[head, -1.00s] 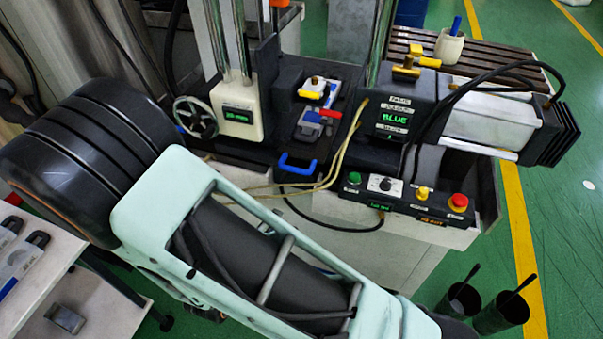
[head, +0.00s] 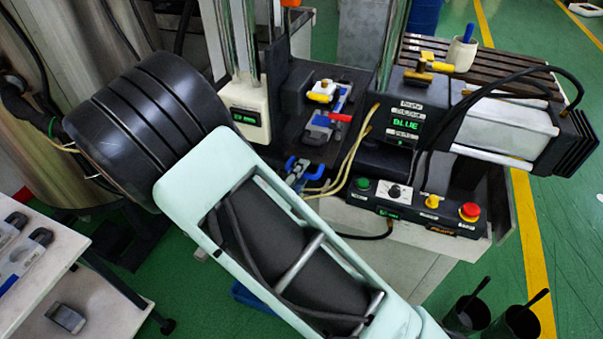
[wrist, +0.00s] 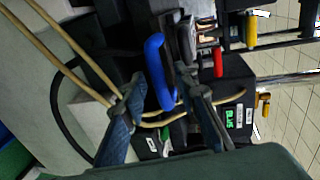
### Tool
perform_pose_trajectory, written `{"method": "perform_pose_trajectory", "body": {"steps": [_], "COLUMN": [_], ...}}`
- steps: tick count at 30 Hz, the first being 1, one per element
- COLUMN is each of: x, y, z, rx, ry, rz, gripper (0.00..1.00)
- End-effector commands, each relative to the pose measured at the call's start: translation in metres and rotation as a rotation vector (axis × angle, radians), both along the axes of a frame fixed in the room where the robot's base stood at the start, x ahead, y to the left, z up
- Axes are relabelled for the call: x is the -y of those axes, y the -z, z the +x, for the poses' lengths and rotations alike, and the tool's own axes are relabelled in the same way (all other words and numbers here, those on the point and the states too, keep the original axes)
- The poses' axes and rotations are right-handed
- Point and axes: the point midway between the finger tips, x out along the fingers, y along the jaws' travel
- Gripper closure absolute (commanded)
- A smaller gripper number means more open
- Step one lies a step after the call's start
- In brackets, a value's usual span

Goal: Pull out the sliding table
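The sliding table (head: 293,97) is a dark plate between the machine's posts in the head view. It carries a mould with grey, yellow, red and blue parts. A blue U-shaped handle (wrist: 157,70) is at its front, and it also shows in the head view (head: 291,163). My gripper (wrist: 163,95) is open in the wrist view, with one finger on each side of the handle's near part. I cannot tell whether either finger touches it. My arm hides much of the machine's front in the head view.
A control box (head: 420,208) with coloured buttons is right of the handle. Tan hoses (head: 340,172) run close beside the handle. A white bench (head: 30,275) is at the left, and two black cups (head: 490,318) stand at the lower right.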

Motion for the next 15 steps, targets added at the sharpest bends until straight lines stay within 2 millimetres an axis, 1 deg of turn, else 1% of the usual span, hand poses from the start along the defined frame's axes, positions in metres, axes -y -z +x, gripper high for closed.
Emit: {"method": "perform_pose_trajectory", "body": {"steps": [3,11,12,15], "x": [0.0023,0.0027,0.0027,0.0026], "y": [0.002,0.0023,0.0023,0.0023], "z": [0.0068,0.0082,0.0082,0.0081], "rx": [-0.001,-0.001,-0.001,-0.001], "ry": [-0.001,-0.001,-0.001,-0.001], "rz": [0.001,0.001,0.001,0.001], "gripper": [0.72,0.72,0.74,0.85]}}
